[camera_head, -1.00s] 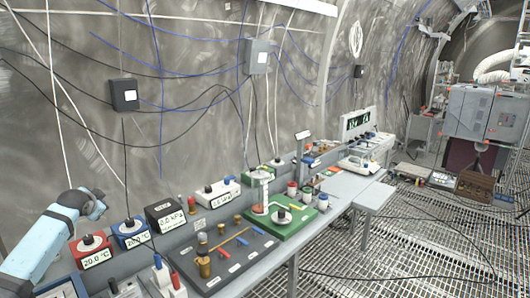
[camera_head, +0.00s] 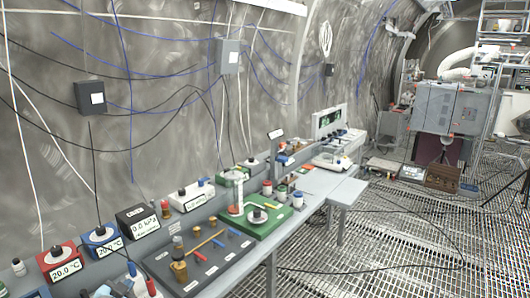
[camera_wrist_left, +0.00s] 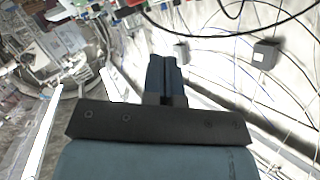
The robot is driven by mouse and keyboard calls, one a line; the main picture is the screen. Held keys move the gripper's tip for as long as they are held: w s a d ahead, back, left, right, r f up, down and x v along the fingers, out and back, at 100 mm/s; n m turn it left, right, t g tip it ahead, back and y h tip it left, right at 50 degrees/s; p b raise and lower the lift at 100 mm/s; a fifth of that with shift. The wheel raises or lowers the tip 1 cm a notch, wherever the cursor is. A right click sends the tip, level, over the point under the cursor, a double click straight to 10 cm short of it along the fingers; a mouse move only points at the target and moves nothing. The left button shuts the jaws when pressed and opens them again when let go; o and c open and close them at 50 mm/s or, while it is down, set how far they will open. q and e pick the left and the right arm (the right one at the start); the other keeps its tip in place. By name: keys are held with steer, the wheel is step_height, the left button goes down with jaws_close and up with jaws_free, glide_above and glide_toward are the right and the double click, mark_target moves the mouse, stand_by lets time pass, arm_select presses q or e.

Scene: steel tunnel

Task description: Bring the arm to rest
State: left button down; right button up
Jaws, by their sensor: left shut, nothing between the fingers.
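My left gripper (camera_wrist_left: 165,78) shows in the left wrist view as dark blue fingers lying together, shut and empty, beyond the black wrist bracket (camera_wrist_left: 160,123). The gripper points into open space and touches nothing that I can see. In the wrist view the wall and bench appear turned over. In the head view my left arm is not clearly visible. My right gripper is in neither view.
A long grey bench (camera_head: 225,262) runs along the tunnel wall. It carries a red instrument box (camera_head: 62,262), a blue one (camera_head: 103,242), a black one (camera_head: 137,221) and a green board (camera_head: 268,221). Wall boxes (camera_head: 90,97) have hanging cables. Open metal grating (camera_head: 385,235) lies right.

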arm_select(q)
steer(key=s+d+f+g+h, duration=0.1)
steer(key=s+d+f, duration=0.3)
steer(key=s+d, duration=0.2)
steer(key=s+d+f+n+g+h, duration=0.1)
steer(key=s+d+f, duration=0.3)
steer(key=s, duration=0.5)
steer(key=s+d+f+g+h, duration=0.1)
steer(key=s+d+f, duration=0.3)
steer(key=s+d, duration=0.4)
steer(key=shift+s+f, duration=0.35)
steer(key=c, duration=1.4)
jaws_free()
steer(key=shift+n+g+h, duration=0.4)
steer(key=shift+n, duration=0.4)
steer(key=s+d, duration=0.1)
steer(key=s, duration=0.2)
steer(key=s+d, duration=0.2)
steer(key=s, duration=0.1)
steer(key=s+d, duration=0.2)
steer(key=s, duration=0.1)
steer(key=shift+s+d, duration=0.1)
steer(key=shift+c, duration=0.2)
steer(key=o, duration=0.4)
steer(key=shift+c, duration=0.2)
